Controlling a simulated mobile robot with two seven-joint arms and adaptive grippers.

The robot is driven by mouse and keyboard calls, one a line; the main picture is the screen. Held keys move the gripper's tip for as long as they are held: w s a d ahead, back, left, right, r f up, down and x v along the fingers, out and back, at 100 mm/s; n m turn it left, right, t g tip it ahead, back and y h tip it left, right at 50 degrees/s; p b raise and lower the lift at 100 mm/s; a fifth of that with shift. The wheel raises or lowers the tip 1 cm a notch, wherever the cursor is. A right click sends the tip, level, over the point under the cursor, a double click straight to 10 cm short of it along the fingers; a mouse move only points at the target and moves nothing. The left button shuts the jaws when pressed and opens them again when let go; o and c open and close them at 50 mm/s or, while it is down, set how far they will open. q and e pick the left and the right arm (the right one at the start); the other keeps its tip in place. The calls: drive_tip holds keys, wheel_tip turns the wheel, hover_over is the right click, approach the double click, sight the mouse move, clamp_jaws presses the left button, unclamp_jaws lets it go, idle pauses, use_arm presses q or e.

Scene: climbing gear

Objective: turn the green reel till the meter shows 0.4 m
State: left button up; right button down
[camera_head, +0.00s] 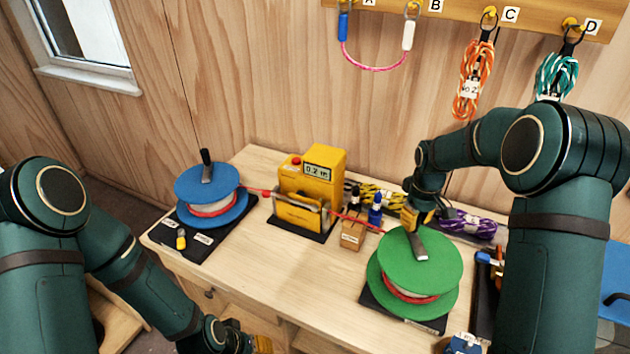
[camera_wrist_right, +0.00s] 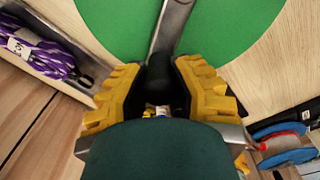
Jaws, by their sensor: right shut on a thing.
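The green reel (camera_head: 420,262) stands at the right of the bench, with red cord wound between its flanges. Its grey crank arm (camera_head: 418,244) points toward the back of the bench. My right gripper (camera_head: 416,217) is shut on the reel's black crank handle (camera_wrist_right: 158,92), which sits between the yellow fingers in the wrist view. The yellow meter (camera_head: 312,182) reads 0.2 m on its display (camera_head: 317,171). Red cord runs from the blue reel (camera_head: 207,190) through the meter to the green reel. My left gripper (camera_head: 250,341) is low at the bottom edge, mostly cut off.
Small bottles (camera_head: 375,208) in a wooden block (camera_head: 353,234) stand between meter and green reel. A purple rope bundle (camera_head: 468,224) lies behind the reel, a yellow-black rope (camera_head: 380,196) beside the bottles. Ropes hang on a wall rail (camera_head: 460,12). The bench front (camera_head: 290,290) is clear.

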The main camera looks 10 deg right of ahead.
drive_tip(key=shift+s+f, duration=0.1)
drive_tip(key=shift+f, duration=0.05)
idle(0.5)
drive_tip(key=shift+s+d, duration=0.1)
drive_tip(key=shift+d, duration=0.7)
drive_tip(key=shift+s+d, duration=0.3)
drive_tip(key=shift+d, duration=0.3)
drive_tip(key=shift+s+d, duration=0.25)
drive_tip(key=shift+d, duration=0.3)
drive_tip(key=shift+s+d, duration=0.8)
drive_tip(key=shift+d, duration=0.05)
drive_tip(key=shift+s+d+b, duration=0.15)
drive_tip(key=shift+s+d, duration=0.05)
drive_tip(key=shift+s, duration=0.25)
drive_tip(key=shift+s+d+b, duration=0.15)
drive_tip(key=shift+s+d, duration=0.05)
drive_tip(key=shift+s, duration=0.25)
drive_tip(key=shift+s+d, duration=0.2)
drive_tip(key=shift+s, duration=1.25)
